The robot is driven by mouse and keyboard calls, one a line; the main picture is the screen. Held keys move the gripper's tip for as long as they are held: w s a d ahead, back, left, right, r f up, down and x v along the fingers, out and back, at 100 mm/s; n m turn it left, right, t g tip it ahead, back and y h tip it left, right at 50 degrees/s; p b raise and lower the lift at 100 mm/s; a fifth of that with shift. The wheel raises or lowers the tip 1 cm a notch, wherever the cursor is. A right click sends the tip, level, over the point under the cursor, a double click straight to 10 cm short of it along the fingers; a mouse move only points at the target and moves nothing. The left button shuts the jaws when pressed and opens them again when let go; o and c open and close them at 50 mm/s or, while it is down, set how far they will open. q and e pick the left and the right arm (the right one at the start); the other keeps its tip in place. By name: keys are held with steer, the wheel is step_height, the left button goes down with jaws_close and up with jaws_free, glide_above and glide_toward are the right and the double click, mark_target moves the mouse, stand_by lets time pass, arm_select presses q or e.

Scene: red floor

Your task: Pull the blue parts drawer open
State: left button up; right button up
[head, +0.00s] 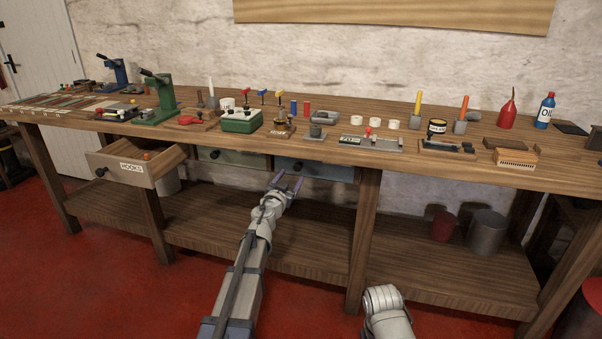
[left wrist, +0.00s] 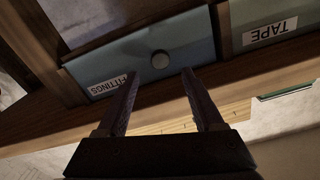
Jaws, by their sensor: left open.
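The blue parts drawer (head: 325,171) is shut under the bench top, with a dark round knob (head: 298,166) on its front. My left gripper (head: 286,181) is open and empty, just in front of and slightly below the knob. No contact with the knob is visible. My right gripper is out of view.
A grey-green drawer (head: 230,157), labelled TAPE in the left wrist view (left wrist: 265,22), is shut beside the blue one. A drawer labelled HOOKS (head: 128,168) stands open at the left. A bench leg (head: 364,230) stands right of the blue drawer. Tools crowd the bench top.

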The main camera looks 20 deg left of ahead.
mark_target(297, 168)
arm_select(q)
steer(key=w, duration=0.8)
steer(key=shift+d, duration=0.1)
steer(key=shift+s, duration=0.1)
jaws_close()
stand_by(0.4)
stand_by(0.8)
